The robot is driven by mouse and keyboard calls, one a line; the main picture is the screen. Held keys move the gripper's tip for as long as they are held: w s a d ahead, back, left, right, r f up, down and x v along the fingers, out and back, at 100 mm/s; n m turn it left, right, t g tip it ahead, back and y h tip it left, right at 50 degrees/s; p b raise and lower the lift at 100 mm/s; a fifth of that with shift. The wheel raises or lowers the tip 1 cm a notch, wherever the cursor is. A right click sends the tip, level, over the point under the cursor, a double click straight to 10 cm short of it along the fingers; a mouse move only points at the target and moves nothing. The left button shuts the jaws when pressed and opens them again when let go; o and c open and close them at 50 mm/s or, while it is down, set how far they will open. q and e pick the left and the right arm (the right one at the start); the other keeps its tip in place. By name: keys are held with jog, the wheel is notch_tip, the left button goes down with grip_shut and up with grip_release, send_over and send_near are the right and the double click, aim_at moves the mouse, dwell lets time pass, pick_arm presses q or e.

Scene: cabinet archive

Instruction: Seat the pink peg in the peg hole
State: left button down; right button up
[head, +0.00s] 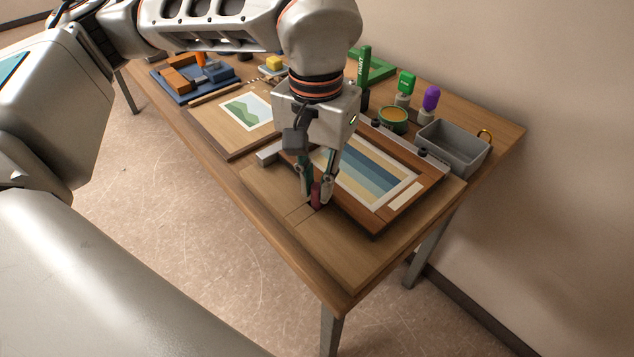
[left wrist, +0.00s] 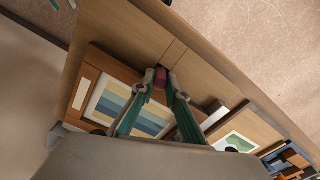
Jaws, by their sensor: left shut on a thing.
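My left gripper (head: 316,192) is shut on the dark pink peg (head: 316,196), low over the front of a wooden board (head: 345,238). The left wrist view also shows the peg (left wrist: 160,77) between the green-sided fingers of the gripper (left wrist: 164,88). A thin seam runs across the board beside the peg. The peg hole itself is not visible; the fingers and peg cover that spot. I cannot tell whether the peg's lower end touches the board or is in a hole. My right gripper is not in view.
A framed striped picture (head: 402,204) lies just right of the gripper. A green landscape picture (head: 247,111) lies left. A grey bin (head: 455,148), a round green tin (head: 393,117) and green and purple-topped items stand at the back. The board's front right is clear.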

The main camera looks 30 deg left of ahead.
pick_arm(q)
jog(key=shift+f, duration=0.3)
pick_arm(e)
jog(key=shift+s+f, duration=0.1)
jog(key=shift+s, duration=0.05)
pick_arm(q)
jog(key=shift+s+f+b, duration=0.35)
jog(key=shift+f, duration=0.45)
jog(key=c, duration=2.3)
grip_release()
jog(key=shift+c, duration=0.2)
jog(key=o, duration=0.4)
jog(key=shift+d, duration=0.1)
jog(key=shift+c, duration=0.2)
jog(key=shift+w+d+f, duration=0.1)
jog(key=shift+w+f, duration=0.05)
jog(key=shift+w, duration=0.25)
jog(key=shift+a, duration=0.2)
jog(key=shift+r, duration=0.3)
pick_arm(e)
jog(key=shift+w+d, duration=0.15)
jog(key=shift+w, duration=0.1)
pick_arm(q)
jog(key=shift+r, duration=0.1)
